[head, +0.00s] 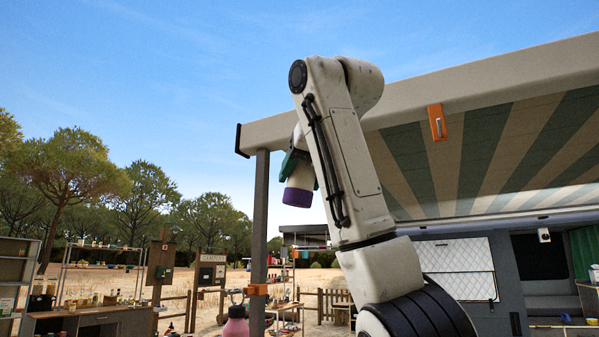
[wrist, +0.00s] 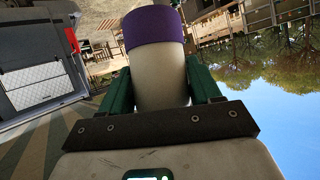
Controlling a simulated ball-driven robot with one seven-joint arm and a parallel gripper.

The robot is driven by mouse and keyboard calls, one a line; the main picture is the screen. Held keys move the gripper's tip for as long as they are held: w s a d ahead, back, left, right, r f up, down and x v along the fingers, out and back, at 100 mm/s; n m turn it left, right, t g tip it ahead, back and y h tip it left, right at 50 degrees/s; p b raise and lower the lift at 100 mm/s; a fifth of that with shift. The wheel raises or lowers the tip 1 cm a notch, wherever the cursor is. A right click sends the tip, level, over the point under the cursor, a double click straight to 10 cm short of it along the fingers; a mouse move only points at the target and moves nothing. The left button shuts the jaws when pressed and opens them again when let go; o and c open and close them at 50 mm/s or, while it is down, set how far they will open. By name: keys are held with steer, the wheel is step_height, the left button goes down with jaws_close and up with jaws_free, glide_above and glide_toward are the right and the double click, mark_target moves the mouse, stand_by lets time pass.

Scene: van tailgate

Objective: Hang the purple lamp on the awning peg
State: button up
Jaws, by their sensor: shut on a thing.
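The purple lamp is a cream cylinder with a purple band at one end. In the head view the lamp (head: 297,197) hangs purple end down, just right of the awning post. In the wrist view the lamp (wrist: 158,85) lies between the green fingers. My gripper (head: 300,165), partly hidden behind my arm, is shut on it; it also shows in the wrist view (wrist: 162,92). The awning peg (head: 437,122) is an orange block with a pale peg on the awning's front rail, to the right of the lamp and apart from it.
The awning post (head: 262,220) stands close left of the lamp. An orange bracket (head: 256,290) sits low on it, beside a pink bottle-like object (head: 235,324). The van (head: 455,270) is at the right. Shelves and a workbench (head: 100,322) stand at the left.

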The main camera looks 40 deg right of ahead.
steer(key=shift+w+d+f+p, duration=0.1)
steer(key=shift+w+d+p, duration=0.2)
steer(key=shift+d, duration=0.5)
steer(key=shift+w+d+f+p, duration=0.15)
steer(key=shift+w+d, duration=0.1)
steer(key=shift+d, duration=0.5)
steer(key=shift+w+d+r+p, duration=0.1)
steer(key=shift+w+d+p, duration=0.2)
steer(key=shift+d, duration=0.5)
steer(key=shift+w+d+f, duration=0.3)
steer(key=shift+d+f, duration=0.2)
steer(key=shift+d, duration=0.3)
steer(key=o, duration=1.3)
steer(key=shift+c, duration=0.2)
steer(key=b+v, duration=0.5)
steer(key=v, duration=0.5)
steer(key=shift+s, duration=0.35)
